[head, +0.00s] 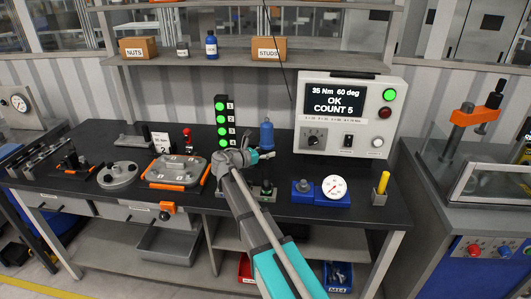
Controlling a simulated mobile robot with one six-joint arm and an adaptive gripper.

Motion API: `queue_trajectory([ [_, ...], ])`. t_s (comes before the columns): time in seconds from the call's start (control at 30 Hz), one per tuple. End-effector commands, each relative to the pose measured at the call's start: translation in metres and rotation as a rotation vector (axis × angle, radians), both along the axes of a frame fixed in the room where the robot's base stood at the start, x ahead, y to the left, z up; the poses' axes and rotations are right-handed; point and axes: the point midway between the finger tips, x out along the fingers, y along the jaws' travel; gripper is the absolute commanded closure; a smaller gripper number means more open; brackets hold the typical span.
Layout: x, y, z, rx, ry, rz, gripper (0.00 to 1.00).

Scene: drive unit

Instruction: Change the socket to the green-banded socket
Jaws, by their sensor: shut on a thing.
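My gripper (265,153) is over the middle of the bench and is shut on the blue tool (266,135), which stands upright below a hanging cable. The jaws are small here and partly hidden by my wrist. Below the tool, a small dark piece on a green base (267,191) stands near the bench's front edge; it may be the green-banded socket, but its band is too small to make out. My arm hides the bench to its left. Whether a socket is on the tool's lower end cannot be told.
A controller (348,115) shows "35 Nm 60 deg OK COUNT 5". A light column (222,122) shows green lamps. A grey housing (177,169) with orange bars is left of my arm. Blue blocks, one with a dial gauge (334,187), and a yellow-topped holder (380,188) are right.

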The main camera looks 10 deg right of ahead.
Motion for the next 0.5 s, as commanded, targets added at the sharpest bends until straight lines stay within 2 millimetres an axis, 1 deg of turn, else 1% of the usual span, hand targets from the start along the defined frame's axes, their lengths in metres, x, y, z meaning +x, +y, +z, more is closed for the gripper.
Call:
queue_trajectory([
  [0.27, 0.000, 0.000, -0.012, -0.001, 0.000, 0.000, 1.00],
  [0.5, 0.000, 0.000, -0.014, -0.001, 0.000, 0.000, 1.00],
])
